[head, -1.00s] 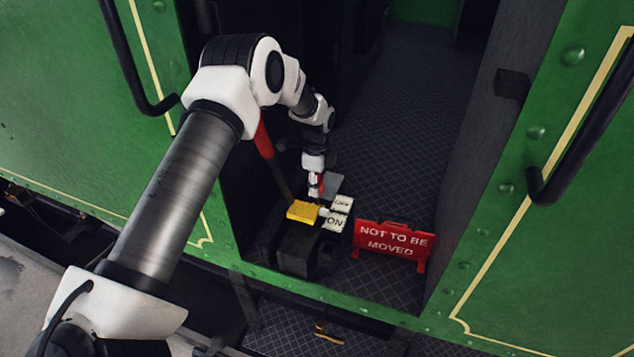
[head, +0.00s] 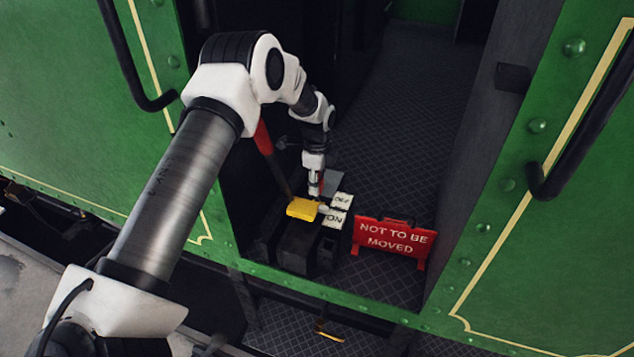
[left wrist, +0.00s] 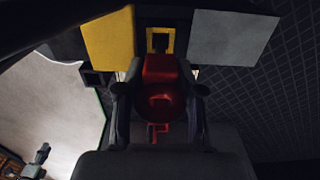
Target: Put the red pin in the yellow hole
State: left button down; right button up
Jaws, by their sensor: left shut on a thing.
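My left gripper (head: 316,192) is inside the doorway, just above the black block with the yellow plate (head: 303,209). The red pin (left wrist: 160,85) is between its two fingers in the left wrist view, and the gripper is shut on it. The yellow-edged hole (left wrist: 174,41) lies straight beyond the pin, between the yellow plate (left wrist: 108,40) and a grey plate (left wrist: 233,38). The pin's far end is close to the hole; I cannot tell whether it is inside. In the head view the gripper mostly hides the pin and hole. My right gripper is not in view.
White OFF and ON plates (head: 335,219) are right of the yellow plate. A red "NOT TO BE MOVED" sign (head: 392,241) stands on the floor to their right. A red-handled lever (head: 263,138) rises behind. Green door sides with black handrails (head: 131,60) flank the opening.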

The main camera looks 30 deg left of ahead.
pick_arm(q)
jog(key=shift+f, duration=0.1)
dwell(0.4)
jog(key=shift+f+b, duration=1.15)
jog(key=shift+f, duration=0.4)
jog(key=c, duration=1)
grip_release()
jog(key=o, duration=0.4)
jog(key=shift+c, duration=0.2)
jog(key=shift+w+f, duration=0.1)
